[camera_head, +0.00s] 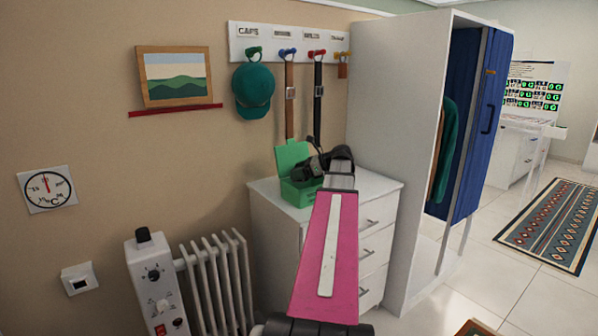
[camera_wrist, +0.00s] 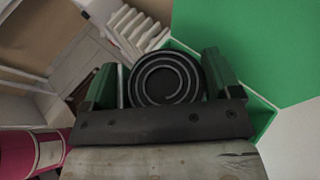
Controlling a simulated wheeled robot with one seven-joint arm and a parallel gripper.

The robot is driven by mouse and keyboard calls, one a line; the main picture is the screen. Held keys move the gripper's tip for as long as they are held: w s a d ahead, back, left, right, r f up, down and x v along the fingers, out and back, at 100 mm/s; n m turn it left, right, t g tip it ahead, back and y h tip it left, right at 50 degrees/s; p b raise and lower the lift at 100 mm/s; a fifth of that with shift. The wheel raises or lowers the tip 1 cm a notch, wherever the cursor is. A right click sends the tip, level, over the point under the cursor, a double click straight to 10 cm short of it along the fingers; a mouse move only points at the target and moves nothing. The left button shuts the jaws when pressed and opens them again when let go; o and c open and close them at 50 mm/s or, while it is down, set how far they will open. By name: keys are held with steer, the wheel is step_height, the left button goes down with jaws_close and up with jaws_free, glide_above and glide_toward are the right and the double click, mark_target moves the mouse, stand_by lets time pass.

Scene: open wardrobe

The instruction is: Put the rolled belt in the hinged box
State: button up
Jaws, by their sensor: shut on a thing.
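The rolled belt (camera_wrist: 166,80) is a dark spiral coil between the two fingers of my gripper (camera_wrist: 158,76) in the wrist view. My gripper is shut on it. The green hinged box (camera_head: 299,194) stands on the white drawer chest in the head view, with its lid (camera_head: 291,155) raised. My gripper (camera_head: 313,168) is at the box, partly covering its opening and right side. In the wrist view the green lid (camera_wrist: 245,45) fills the upper right, and the box rim (camera_wrist: 264,108) shows beside the right finger. I cannot tell whether the coil is above or inside the box.
The white drawer chest (camera_head: 280,235) stands between a radiator (camera_head: 217,280) and the open wardrobe (camera_head: 396,130). Above it, a hook rail (camera_head: 265,42) holds a green cap (camera_head: 253,90) and hanging belts (camera_head: 290,100). A blue wardrobe door (camera_head: 486,125) stands open at right.

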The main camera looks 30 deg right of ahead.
steer(key=shift+f, duration=0.35)
steer(key=o, duration=0.8)
steer(key=shift+r, duration=0.1)
steer(key=shift+s+d+r, duration=0.1)
steer(key=shift+d+r, duration=0.05)
steer(key=shift+r, duration=0.5)
steer(key=v, duration=1.1)
steer(key=shift+s+d+r, duration=0.1)
steer(key=shift+s+d, duration=0.1)
steer(key=shift+d, duration=0.05)
